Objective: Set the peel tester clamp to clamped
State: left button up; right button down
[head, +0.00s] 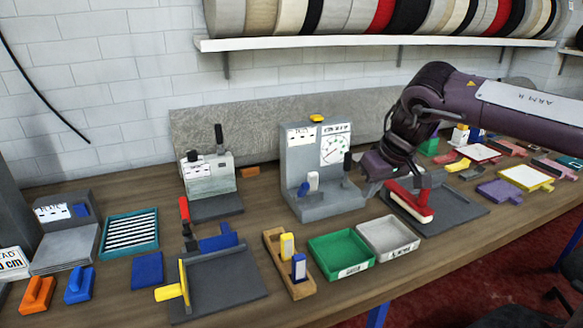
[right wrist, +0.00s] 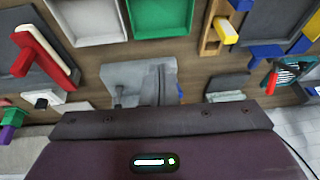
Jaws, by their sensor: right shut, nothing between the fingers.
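The grey peel tester (head: 325,190) stands upright at mid-table, with a white chart on its back panel. A black handle (head: 347,163), which looks like its clamp lever, stands up at its right side. I cannot tell contact with the handle. My left gripper is out of view.
In front are a green tray (head: 342,256), a grey tray (head: 388,237) and a wooden holder (head: 283,262) with yellow and blue blocks. A red-handled tool (head: 410,204) lies on a dark mat (head: 460,210) at right. Another grey device (head: 209,176) stands at left.

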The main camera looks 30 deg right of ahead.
aim_at(304, 187)
jog(key=i, duration=0.9)
